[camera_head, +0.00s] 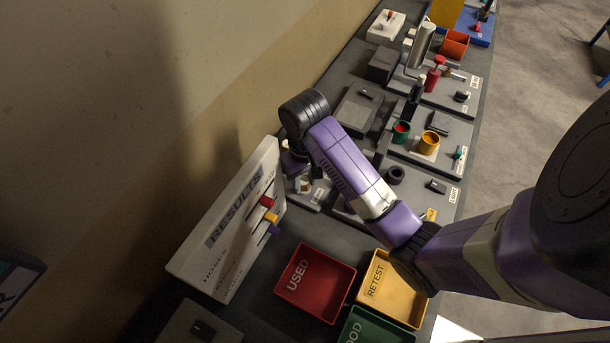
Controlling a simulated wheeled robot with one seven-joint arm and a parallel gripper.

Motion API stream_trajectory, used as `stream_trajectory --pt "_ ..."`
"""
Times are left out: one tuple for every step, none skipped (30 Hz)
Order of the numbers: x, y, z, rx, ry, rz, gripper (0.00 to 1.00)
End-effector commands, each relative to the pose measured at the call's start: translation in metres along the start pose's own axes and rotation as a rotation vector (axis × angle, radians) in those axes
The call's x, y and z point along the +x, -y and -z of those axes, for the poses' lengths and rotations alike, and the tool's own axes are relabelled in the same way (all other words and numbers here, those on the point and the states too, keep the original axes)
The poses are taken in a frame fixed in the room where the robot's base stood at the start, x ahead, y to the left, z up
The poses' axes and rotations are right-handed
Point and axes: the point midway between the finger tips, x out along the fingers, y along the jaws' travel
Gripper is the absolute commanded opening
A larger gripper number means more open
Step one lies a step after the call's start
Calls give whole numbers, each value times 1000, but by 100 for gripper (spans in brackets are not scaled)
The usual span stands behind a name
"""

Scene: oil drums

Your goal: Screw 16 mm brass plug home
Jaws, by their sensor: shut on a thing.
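My gripper (297,176) is at the far end of my purple arm, pointing down just behind the right end of the white results board. It is small here, and the board and my own arm partly hide it. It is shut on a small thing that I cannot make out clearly. A grey station plate (313,197) with a white label and small pale parts lies right below and beside my gripper. I cannot pick out the brass plug for certain, nor tell whether it sits in a threaded hole.
The white results board (215,262) with coloured sliders stands close left of my gripper. Red (319,318), yellow (417,326) and green (402,336) trays lie in front. Grey plates with coloured cups, a black ring (395,175) and a red-handled part (434,74) fill the bench beyond.

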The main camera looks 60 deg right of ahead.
Motion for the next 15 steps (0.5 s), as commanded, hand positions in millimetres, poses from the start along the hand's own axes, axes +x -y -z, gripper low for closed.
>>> stream_trajectory --pt "-3 2 1 35 -4 3 0" --pt "-2 2 1 51 -4 3 0" --pt "-2 1 1 68 -5 1 0" --pt "-2 1 1 75 -5 0 0" --pt "-2 0 1 79 -5 0 0" --pt "-2 0 1 80 -6 -1 0" --pt "-2 0 1 80 -6 -1 0" --pt "-2 0 1 79 -6 -1 0" --pt "-2 0 1 79 -6 -1 0" --pt "-2 0 1 79 -6 -1 0" --pt "-2 0 1 78 -6 -1 34" --pt "-2 0 1 78 -6 -1 42" --pt "-1 0 1 78 -5 -1 48" --pt "-1 0 1 78 -5 -1 54" --pt "-1 0 1 77 -4 0 57"
